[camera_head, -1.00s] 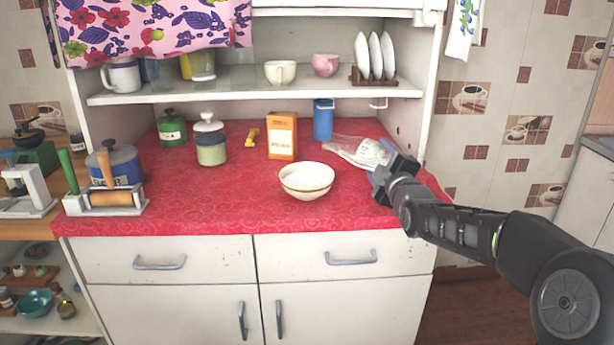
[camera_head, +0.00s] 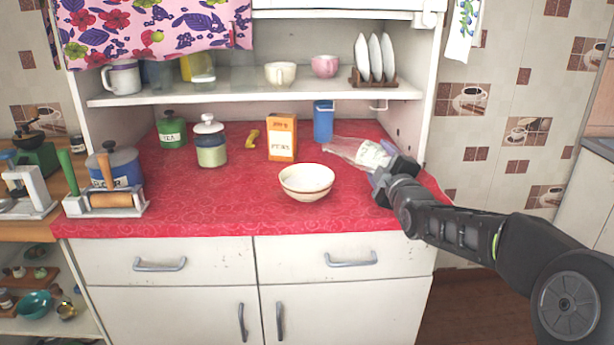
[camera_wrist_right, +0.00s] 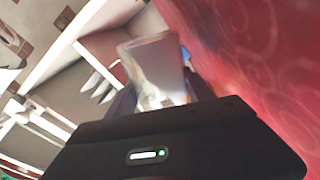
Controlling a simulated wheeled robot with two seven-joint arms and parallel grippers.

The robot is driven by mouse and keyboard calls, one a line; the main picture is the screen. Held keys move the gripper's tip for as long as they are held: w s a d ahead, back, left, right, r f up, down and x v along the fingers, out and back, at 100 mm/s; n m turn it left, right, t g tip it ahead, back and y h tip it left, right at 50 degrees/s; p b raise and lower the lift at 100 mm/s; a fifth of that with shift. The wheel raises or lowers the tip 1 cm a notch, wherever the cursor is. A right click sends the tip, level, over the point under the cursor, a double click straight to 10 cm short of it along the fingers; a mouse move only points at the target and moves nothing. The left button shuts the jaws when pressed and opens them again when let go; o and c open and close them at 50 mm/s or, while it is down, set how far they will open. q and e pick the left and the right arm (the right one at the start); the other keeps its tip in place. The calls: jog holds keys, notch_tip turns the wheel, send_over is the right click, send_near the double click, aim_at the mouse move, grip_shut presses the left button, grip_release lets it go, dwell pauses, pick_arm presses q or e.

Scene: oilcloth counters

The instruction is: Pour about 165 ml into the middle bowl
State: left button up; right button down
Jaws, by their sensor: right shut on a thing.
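A cream bowl (camera_head: 306,190) stands upright on the red counter; it is the only bowl I see on that counter. I cannot tell what is in it. My right gripper (camera_head: 384,176) is at the counter's right side, shut on a clear container (camera_head: 345,149) with a whitish patch. The container is tilted well over, its far end pointing left, behind and to the right of the bowl and apart from it. In the right wrist view the clear container (camera_wrist_right: 155,65) shows beyond my gripper (camera_wrist_right: 165,100). Its liquid level is unclear. My left gripper is not in view.
An orange box (camera_head: 282,138) and a blue container (camera_head: 323,121) stand behind the bowl. A lidded glass jar (camera_head: 210,143) and a green tin (camera_head: 172,129) stand further left. A shelf (camera_head: 240,92) with cups hangs above. The counter's front middle is clear.

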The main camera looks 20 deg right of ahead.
aim_at(362, 166)
dwell(0.7)
jog(key=shift+a+f+m+b, duration=0.15)
jog(key=shift+m+b, duration=0.15)
jog(key=shift+b, duration=0.3)
jog(key=shift+w+a+m+b, duration=0.1)
jog(key=shift+a+m+b, duration=0.05)
jog(key=shift+m+b, duration=0.2)
jog(key=a+m, duration=0.1)
jog(key=m+b, duration=0.1)
jog(key=m, duration=0.1)
jog(key=a+r+m, duration=0.1)
jog(key=shift+w+a+m, duration=0.25)
jog(key=shift+w+a, duration=0.1)
jog(key=shift+m+b, duration=0.9)
jog(key=shift+b, duration=0.1)
jog(key=m, duration=0.1)
jog(key=m+b, duration=0.1)
jog(key=shift+w+a+f+m, duration=0.1)
jog(key=shift+a+m, duration=0.3)
jog(key=m, duration=0.1)
jog(key=a+m+b, duration=0.1)
jog(key=m, duration=0.1)
jog(key=shift+w, duration=0.1)
